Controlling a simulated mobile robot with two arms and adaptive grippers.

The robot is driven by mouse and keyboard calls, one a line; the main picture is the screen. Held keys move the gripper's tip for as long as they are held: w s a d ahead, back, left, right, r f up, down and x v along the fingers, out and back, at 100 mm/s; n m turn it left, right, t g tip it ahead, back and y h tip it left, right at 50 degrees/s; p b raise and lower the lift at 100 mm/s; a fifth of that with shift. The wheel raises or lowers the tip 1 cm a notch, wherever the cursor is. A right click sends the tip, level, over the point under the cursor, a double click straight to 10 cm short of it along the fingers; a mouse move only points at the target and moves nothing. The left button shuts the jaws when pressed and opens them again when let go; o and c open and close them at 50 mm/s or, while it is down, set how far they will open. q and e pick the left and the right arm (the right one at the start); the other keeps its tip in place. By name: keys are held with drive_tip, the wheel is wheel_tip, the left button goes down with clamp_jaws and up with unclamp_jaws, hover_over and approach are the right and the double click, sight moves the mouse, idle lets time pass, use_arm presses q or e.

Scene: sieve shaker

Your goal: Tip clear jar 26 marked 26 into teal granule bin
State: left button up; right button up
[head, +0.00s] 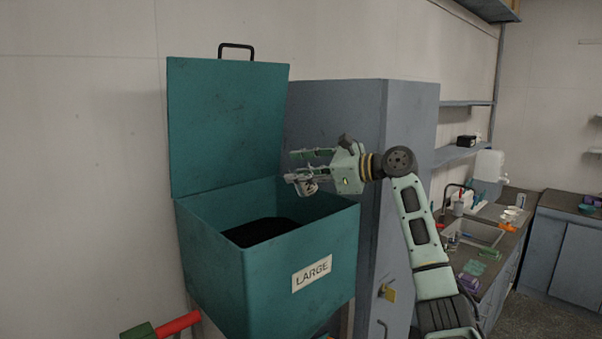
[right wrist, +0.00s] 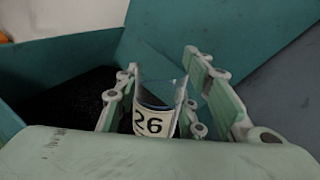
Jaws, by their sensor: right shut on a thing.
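The teal granule bin (head: 225,215), labelled LARGE, stands with its lid up and dark material inside. My right gripper (head: 308,172) reaches in from the right over the bin's right part, above the rim. It is shut on clear jar 26 (right wrist: 155,120), which sits between the fingers in the right wrist view. The black 26 on its white label shows there. My left gripper is not in view.
The raised teal lid (head: 228,125) stands behind the opening. A tall grey cabinet (head: 410,120) is right beside the bin, behind my right arm. A red and green part (head: 178,324) shows at bottom left. A counter with a sink (head: 475,232) is far right.

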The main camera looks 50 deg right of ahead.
drive_tip(key=shift+m, duration=0.4)
drive_tip(key=shift+w+d, duration=0.1)
drive_tip(key=shift+w, duration=0.05)
drive_tip(key=m, duration=0.1)
drive_tip(key=m+t, duration=0.1)
drive_tip(key=m+y, duration=0.1)
drive_tip(key=shift+a+r, duration=0.25)
drive_tip(key=shift+a, duration=0.1)
drive_tip(key=shift+t, duration=0.3)
